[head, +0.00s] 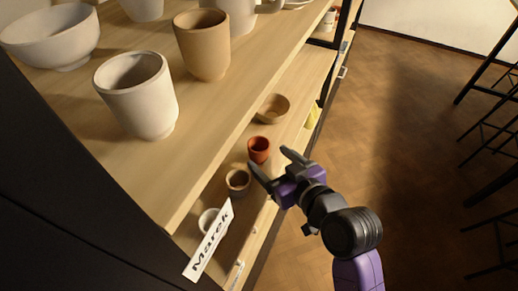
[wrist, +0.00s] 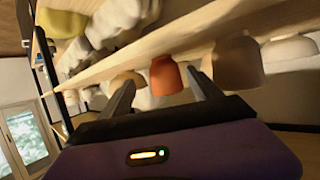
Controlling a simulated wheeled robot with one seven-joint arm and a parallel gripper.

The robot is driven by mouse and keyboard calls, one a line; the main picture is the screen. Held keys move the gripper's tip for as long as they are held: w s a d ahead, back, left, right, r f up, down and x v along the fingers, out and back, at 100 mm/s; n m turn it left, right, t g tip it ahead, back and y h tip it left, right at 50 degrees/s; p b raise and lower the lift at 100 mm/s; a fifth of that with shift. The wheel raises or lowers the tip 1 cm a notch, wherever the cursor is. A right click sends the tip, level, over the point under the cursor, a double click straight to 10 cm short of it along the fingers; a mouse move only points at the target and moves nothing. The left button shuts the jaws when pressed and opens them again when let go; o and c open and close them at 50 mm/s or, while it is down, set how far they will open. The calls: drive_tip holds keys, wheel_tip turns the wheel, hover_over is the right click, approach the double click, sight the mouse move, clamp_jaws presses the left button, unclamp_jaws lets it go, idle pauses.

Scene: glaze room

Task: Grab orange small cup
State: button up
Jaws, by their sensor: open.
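The orange small cup (head: 259,149) stands upright on the lower shelf in the head view, between a tan bowl and a brown cup. It also shows in the wrist view (wrist: 165,76), centred between the two fingers and beyond their tips. My gripper (head: 269,158) is open and empty at the shelf's front edge, its fingers pointing at the orange cup. No contact with the cup is visible.
A brown cup (head: 237,181) stands close on the near side of the orange cup, and a tan bowl (head: 273,108) on the far side. A white cup (head: 209,220) is nearer still, by the "Marek" label (head: 209,243). The upper shelf (head: 210,125) holds larger pots overhead.

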sight(255, 146)
drive_tip(key=x, duration=0.2)
drive_tip(key=shift+w+a, duration=0.2)
drive_tip(key=w+a, duration=0.1)
drive_tip(key=w+a+p, duration=0.1)
drive_tip(key=a, duration=0.1)
drive_tip(key=shift+w+f, duration=0.2)
drive_tip(key=shift+w, duration=0.2)
drive_tip(key=shift+w+a+f, duration=0.3)
drive_tip(key=shift+w, duration=0.25)
drive_tip(key=shift+c, duration=0.4)
drive_tip(key=c, duration=1.5)
drive_tip(key=shift+r, duration=0.1)
